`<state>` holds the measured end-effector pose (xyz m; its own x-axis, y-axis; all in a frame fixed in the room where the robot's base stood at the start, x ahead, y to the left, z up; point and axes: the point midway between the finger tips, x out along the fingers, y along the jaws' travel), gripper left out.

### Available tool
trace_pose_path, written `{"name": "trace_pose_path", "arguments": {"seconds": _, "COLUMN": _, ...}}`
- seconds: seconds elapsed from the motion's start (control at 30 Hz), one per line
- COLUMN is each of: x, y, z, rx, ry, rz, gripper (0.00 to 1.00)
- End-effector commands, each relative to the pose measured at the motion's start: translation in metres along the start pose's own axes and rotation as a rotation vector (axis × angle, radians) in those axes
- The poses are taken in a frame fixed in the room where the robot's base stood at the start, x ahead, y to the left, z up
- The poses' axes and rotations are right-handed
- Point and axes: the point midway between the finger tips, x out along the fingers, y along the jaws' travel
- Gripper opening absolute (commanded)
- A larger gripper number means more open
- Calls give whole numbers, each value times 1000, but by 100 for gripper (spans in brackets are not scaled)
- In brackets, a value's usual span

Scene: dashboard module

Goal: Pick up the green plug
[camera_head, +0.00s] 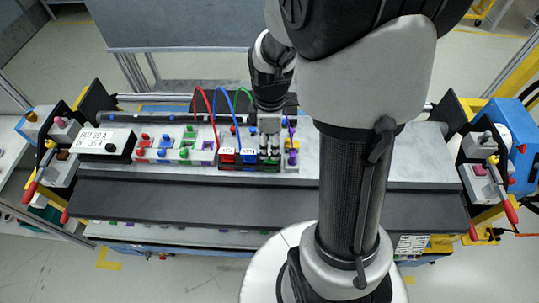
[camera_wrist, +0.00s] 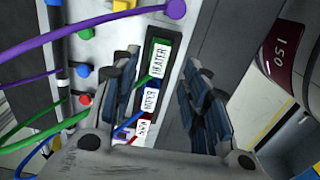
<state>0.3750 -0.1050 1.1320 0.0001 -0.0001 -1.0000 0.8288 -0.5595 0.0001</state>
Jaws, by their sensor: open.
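The green plug (camera_wrist: 163,46), with a white label that seems to read HEATER, shows in the wrist view between the two blue-padded fingers of my gripper (camera_wrist: 163,68). A green cable (camera_wrist: 75,116) runs to it from the left. The fingers stand apart, one on each side of the row, with nothing visibly held; I cannot tell whether they touch the plug. In the head view my gripper (camera_head: 269,152) points down at the right end of the plug row and largely hides the green plug.
The blue plug (camera_head: 248,157) and red plug (camera_head: 227,156) sit just left of my gripper, with their cables arching above. A purple connector (camera_head: 292,158) is close on the right. A module with green posts (camera_head: 186,153) lies farther left. The dark front ledge (camera_head: 190,203) is clear.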

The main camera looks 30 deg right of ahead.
Motion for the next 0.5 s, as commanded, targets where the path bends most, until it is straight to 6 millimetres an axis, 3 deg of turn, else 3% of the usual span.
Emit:
{"name": "trace_pose_path", "arguments": {"seconds": 0.3, "x": 43, "y": 1, "z": 2, "rx": 0, "ry": -1, "rz": -3, "gripper": 42}}
{"name": "trace_pose_path", "arguments": {"seconds": 0.5, "x": 52, "y": 2, "z": 2, "rx": 0, "ry": 0, "rz": 0, "gripper": 42}}
